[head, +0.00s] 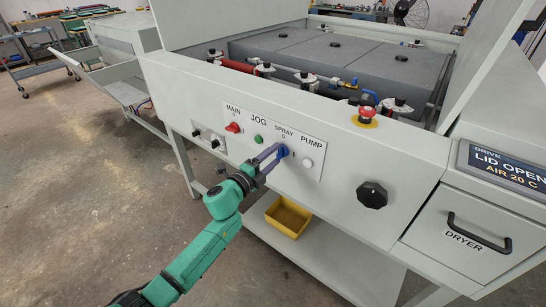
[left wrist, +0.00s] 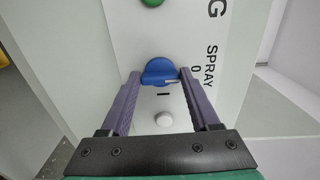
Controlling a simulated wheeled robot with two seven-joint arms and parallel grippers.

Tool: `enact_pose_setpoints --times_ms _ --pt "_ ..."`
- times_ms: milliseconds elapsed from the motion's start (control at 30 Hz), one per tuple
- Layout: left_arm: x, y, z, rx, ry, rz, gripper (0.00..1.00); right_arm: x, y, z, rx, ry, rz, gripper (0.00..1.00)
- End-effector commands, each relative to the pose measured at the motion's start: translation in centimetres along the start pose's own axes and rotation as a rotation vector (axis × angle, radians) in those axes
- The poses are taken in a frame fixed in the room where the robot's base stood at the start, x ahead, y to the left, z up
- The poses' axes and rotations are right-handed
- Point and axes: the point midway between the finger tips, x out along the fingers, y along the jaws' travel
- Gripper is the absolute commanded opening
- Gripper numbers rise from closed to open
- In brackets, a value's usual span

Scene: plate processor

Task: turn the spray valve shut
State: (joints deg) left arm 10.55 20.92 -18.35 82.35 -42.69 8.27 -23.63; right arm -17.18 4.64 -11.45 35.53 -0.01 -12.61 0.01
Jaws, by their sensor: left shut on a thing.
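The blue spray valve knob (head: 284,150) sits on the white front panel under the label SPRAY, with a 0 above it and an I mark to its right in the head view. In the left wrist view the knob (left wrist: 158,70) lies between the two purple finger tips, with a short white line near its lower right edge. My left gripper (head: 276,153) is shut on the knob, one finger on each side; it also shows in the left wrist view (left wrist: 159,77). Exactly where the knob points is unclear. My right gripper is out of view.
On the same panel are a red MAIN switch (head: 233,127), a green JOG button (head: 258,139) and a white PUMP button (head: 307,162). A black knob (head: 372,195) and a red emergency button (head: 366,112) are to the right. A yellow bin (head: 288,216) stands below.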

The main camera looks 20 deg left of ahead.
Motion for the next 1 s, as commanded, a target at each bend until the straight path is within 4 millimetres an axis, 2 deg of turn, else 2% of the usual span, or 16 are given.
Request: enact_pose_setpoints --times_ms 67,100,167,467,567,667,1000 --pt "0.0 0.1 0.0 -0.004 -0.001 0.002 0.07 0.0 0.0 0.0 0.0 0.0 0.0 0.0" --pt "0.0 0.1 0.0 -0.004 -0.001 0.002 0.7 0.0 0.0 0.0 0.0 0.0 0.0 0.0" --pt "0.0 0.1 0.0 -0.004 0.0 0.002 0.93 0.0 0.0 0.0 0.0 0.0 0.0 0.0" --pt "-0.1 0.1 0.0 -0.001 0.0 0.001 0.93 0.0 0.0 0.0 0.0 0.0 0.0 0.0" --pt "-0.6 0.1 0.1 -0.001 -0.001 0.002 0.93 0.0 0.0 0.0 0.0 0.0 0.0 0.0" --pt "-2.2 0.3 0.0 -0.001 0.0 0.004 0.93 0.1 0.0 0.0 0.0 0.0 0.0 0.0" --pt "-11.5 0.5 -0.1 -0.003 0.0 0.005 0.93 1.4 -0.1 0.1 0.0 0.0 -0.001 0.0"
